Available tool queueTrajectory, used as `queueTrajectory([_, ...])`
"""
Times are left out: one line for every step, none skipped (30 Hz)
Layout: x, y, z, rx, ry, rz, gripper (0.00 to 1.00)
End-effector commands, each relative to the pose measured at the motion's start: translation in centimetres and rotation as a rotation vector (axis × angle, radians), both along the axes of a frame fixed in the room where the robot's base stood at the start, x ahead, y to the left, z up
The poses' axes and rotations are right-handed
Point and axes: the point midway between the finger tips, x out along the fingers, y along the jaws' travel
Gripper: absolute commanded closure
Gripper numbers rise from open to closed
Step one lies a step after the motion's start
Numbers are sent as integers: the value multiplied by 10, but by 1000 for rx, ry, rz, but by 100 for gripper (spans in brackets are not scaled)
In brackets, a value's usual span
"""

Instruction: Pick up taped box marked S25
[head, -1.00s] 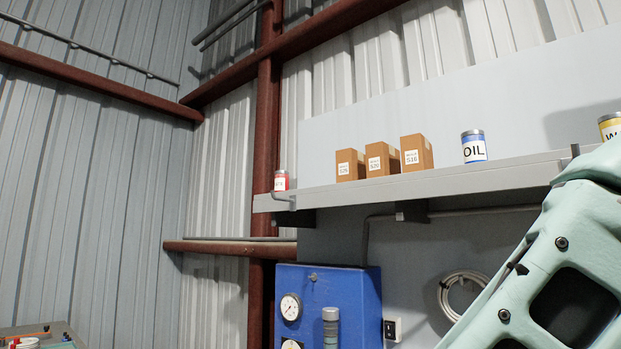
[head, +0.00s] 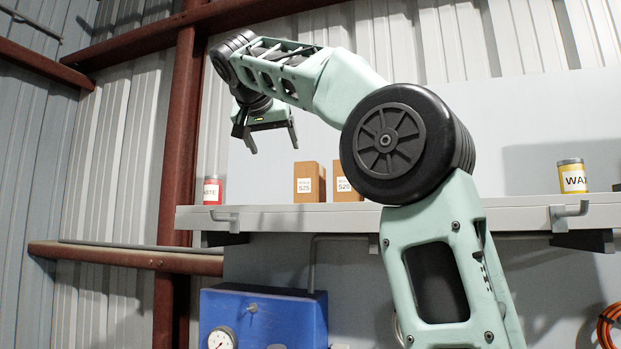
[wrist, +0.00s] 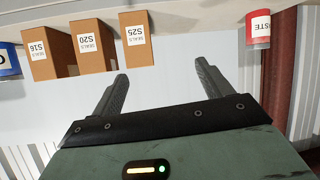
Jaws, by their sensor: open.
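The brown box marked S25 (head: 309,180) stands upright on the grey shelf (head: 290,217), leftmost of the boxes. In the upside-down wrist view it shows near the top (wrist: 133,48), its white label reading SEALS S25; I cannot make out tape on it. My gripper (head: 272,146) is open and empty, above the shelf and up and to the left of the box in the head view. In the wrist view my gripper (wrist: 162,70) has its fingers spread, apart from the box, which lies up and left of the fingertips.
The S20 box (wrist: 89,49) stands beside S25, then the S16 box (wrist: 48,52) and a blue tin (wrist: 9,62). A red tin (head: 212,190) stands toward the shelf's left end. A yellow tin (head: 571,176) stands at right. A red-brown post (head: 186,120) rises at left.

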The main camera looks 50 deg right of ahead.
Motion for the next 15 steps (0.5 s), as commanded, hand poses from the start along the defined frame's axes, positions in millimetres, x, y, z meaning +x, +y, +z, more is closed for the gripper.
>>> queueTrajectory([-10,-10,21,-9,-42,-53,22])
queueTrajectory([-15,-14,27,-11,-60,-77,22])
queueTrajectory([-21,-19,35,-17,-80,-104,22])
queueTrajectory([-24,-22,39,-18,-92,-119,22])
queueTrajectory([-26,-25,41,-19,-99,-130,22])
queueTrajectory([-27,-29,42,-21,-105,-139,22])
queueTrajectory([-26,-33,42,-21,-107,-143,22])
queueTrajectory([-25,-37,40,-22,-108,-145,22])
queueTrajectory([-23,-43,38,-23,-107,-146,22])
queueTrajectory([-21,-48,35,-21,-106,-147,22])
queueTrajectory([-18,-53,33,-21,-105,-146,22])
queueTrajectory([-15,-60,30,-22,-105,-144,22])
queueTrajectory([-13,-66,28,-22,-105,-145,22])
queueTrajectory([-10,-71,25,-22,-105,-144,22])
queueTrajectory([-6,-78,22,-22,-104,-143,22])
